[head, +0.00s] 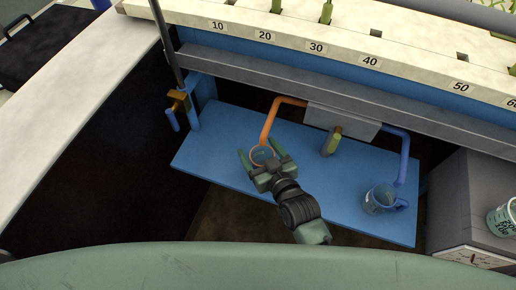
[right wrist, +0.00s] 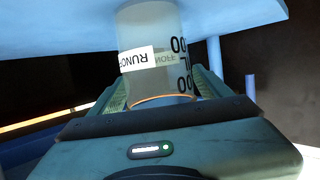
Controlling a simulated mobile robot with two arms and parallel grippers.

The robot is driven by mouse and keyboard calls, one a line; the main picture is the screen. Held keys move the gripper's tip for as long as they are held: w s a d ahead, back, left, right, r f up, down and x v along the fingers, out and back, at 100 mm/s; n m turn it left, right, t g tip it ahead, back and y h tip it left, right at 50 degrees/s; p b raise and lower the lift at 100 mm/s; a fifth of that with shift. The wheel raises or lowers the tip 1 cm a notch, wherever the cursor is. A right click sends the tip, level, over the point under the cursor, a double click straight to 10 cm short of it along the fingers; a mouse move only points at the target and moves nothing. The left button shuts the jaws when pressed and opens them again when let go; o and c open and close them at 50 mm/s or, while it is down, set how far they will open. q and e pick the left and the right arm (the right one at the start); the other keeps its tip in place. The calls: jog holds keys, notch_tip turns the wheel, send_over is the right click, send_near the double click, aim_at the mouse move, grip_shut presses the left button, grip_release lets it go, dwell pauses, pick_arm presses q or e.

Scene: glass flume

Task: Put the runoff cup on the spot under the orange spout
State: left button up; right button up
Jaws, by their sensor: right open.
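The runoff cup (head: 262,154) is a clear cup with an orange rim, on the blue shelf just below the end of the orange spout (head: 268,128). In the right wrist view the cup (right wrist: 146,30) appears upside down, with a white RUNOFF label and black markings; its base meets the blue surface. My right gripper (head: 260,154) is open, with one finger on each side of the cup. Any spot under the cup is hidden. My left gripper is not in view.
A clear mug with a blue handle (head: 379,199) stands near the blue spout (head: 404,150) at the shelf's right. The blue shelf (head: 330,185) is bare between. A marked cup (head: 503,218) sits on the grey box (head: 470,190). A brass fitting (head: 179,101) hangs at left.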

jog(key=v, duration=1.1)
jog(key=shift+s, duration=0.25)
jog(key=shift+d, duration=0.1)
